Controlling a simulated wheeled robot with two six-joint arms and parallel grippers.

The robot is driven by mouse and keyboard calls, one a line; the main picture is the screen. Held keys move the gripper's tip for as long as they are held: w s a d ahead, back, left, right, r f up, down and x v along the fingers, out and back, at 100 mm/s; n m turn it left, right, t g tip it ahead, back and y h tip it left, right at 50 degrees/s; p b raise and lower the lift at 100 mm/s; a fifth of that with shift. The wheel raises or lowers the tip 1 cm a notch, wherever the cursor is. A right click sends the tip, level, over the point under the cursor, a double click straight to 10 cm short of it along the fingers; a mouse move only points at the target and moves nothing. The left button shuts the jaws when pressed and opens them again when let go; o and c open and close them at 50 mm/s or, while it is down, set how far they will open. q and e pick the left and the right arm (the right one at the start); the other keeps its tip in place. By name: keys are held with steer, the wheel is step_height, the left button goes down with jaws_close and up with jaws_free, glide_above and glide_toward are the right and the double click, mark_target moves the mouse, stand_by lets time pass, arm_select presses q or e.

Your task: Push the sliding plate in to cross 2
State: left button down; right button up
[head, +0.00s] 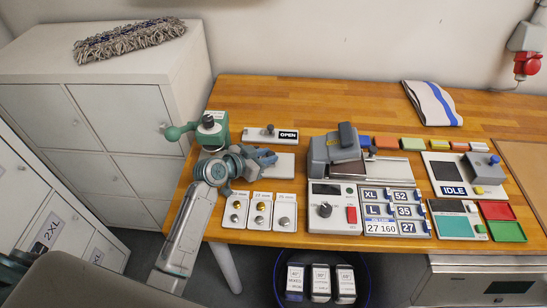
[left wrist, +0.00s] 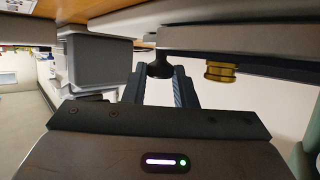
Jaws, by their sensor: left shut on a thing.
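My left gripper (head: 265,157) is over the left part of the bench, beside a green device with a ball-ended lever (head: 208,128). A pale flat plate (head: 286,163) shows just right of the fingers; it may be the sliding plate. In the left wrist view my left gripper (left wrist: 160,78) has its fingers on either side of a dark round knob (left wrist: 160,67), shut on it. The knob sits against a long grey bar or plate (left wrist: 235,40). My gripper covers much of this spot in the head view. I cannot make out any cross marks. My right gripper is not in view.
An OPEN sign panel (head: 272,135) lies behind the gripper. Several knob panels (head: 259,211) lie in front of it. A grey machine (head: 335,152) and a control box (head: 334,221) stand to the right. A brass knob (left wrist: 221,72) is close by the fingers.

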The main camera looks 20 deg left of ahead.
arm_select(q)
steer(key=shift+d, duration=0.1)
steer(key=c, duration=1.2)
jaws_free()
steer(key=shift+s+a+r, duration=0.1)
steer(key=shift+s+a, duration=0.2)
steer(key=shift+s, duration=0.1)
steer(key=b+v, duration=0.3)
steer(key=v, duration=0.5)
steer(key=shift+s+a+r, duration=0.1)
steer(key=shift+s, duration=0.1)
steer(key=shift+s+a+r, duration=0.3)
steer(key=shift+s+r, duration=0.1)
steer(key=shift+s, duration=0.15)
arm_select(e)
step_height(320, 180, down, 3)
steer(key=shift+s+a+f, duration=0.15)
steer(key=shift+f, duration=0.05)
arm_select(q)
steer(key=shift+o, duration=0.2)
